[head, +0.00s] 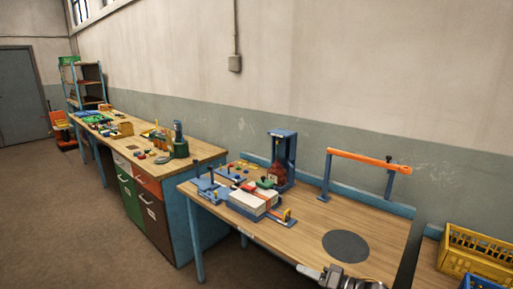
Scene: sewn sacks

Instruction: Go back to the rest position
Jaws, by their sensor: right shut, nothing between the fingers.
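My right gripper (312,271) comes in at the bottom edge, over the front edge of the near wooden workbench (305,222). It is shut and holds nothing. It is apart from the things on the bench, in front of a dark round disc (346,246) on the top. Most of my right arm is out of the frame. My left gripper is not in view.
A blue stand (284,158), white-topped blocks (248,202) and small parts occupy the bench's left half. An orange bar on a blue frame (368,160) stands at the back. A second bench (205,152) stands farther left. Floor (70,215) at left is clear.

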